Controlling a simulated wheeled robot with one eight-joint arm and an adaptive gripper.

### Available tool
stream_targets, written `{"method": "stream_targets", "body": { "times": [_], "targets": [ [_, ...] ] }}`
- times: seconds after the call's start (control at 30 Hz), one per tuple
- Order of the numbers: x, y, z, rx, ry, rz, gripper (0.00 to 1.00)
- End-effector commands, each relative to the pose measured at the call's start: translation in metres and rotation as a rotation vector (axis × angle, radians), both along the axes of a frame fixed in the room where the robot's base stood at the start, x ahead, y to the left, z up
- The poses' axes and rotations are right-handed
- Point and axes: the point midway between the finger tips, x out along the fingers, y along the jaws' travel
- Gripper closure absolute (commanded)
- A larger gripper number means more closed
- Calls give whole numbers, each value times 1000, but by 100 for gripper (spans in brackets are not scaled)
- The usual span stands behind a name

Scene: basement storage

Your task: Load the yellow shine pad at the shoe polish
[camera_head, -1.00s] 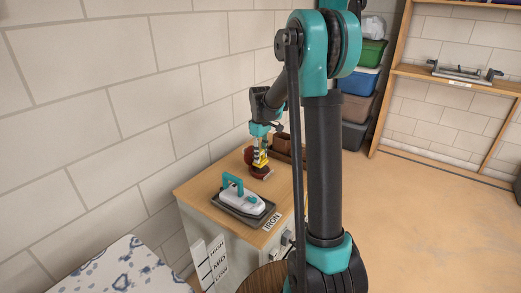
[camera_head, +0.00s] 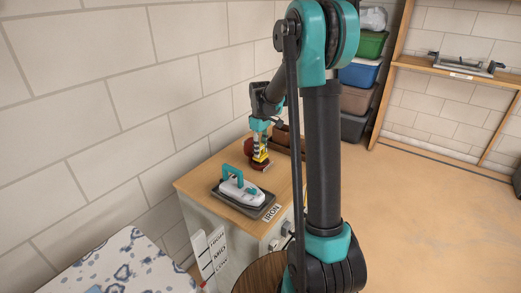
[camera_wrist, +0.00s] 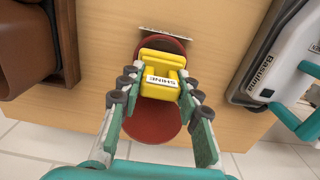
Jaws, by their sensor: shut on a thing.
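The yellow shine pad (camera_wrist: 152,112), a small block labelled "SHINE", is held between the fingertips of my gripper (camera_wrist: 158,96). The pad also shows in the head view (camera_head: 260,156), at the end of my gripper (camera_head: 260,150). The shoe polish is a dark red round tin in two round parts; one part (camera_wrist: 168,138) lies below the pad in the wrist view and the other (camera_wrist: 180,46) shows above it. In the head view its red side (camera_head: 249,147) shows beside the gripper. The pad hides part of the tin. I cannot tell whether they touch.
A white and teal iron (camera_head: 240,190) on a dark tray stands on the wooden cabinet top (camera_head: 205,180), right of the tin in the wrist view. A brown leather item (camera_wrist: 28,45) stands on the left there. A wall (camera_head: 180,130) runs behind the cabinet.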

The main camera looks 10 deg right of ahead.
Motion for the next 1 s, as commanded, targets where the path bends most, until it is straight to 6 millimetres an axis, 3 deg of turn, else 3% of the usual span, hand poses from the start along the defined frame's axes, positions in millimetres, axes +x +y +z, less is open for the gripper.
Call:
{"method": "stream_targets", "body": {
  "times": [1.0],
  "targets": [
    [0, 0, -10, 0, 0, 0, 90]
  ]
}}
